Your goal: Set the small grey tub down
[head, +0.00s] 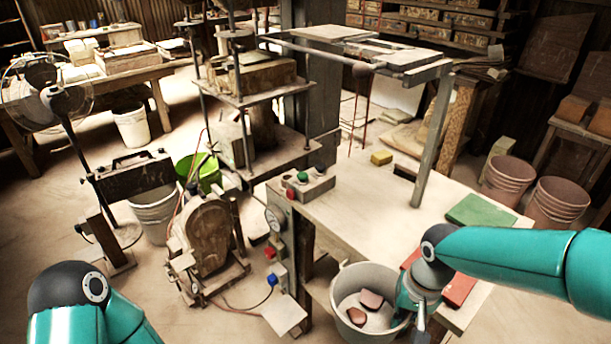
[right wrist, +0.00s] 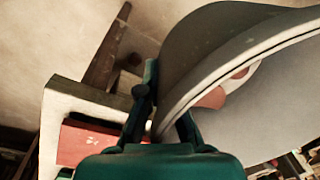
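The small grey tub (head: 384,276) is at the front edge of the worktable in the head view, with a few reddish-brown pieces inside. My right gripper (head: 418,322) is at the tub's right rim. In the right wrist view the tub's wall (right wrist: 205,48) runs between the fingers of my right gripper (right wrist: 166,108), which looks shut on it. The tub is slightly tilted; its underside is hidden, so I cannot tell whether it touches anything. My left gripper is out of view; only my left arm shows at the lower left.
The press (head: 250,80) stands behind. Two pinkish buckets (head: 507,180) stand right. The table's middle is clear.

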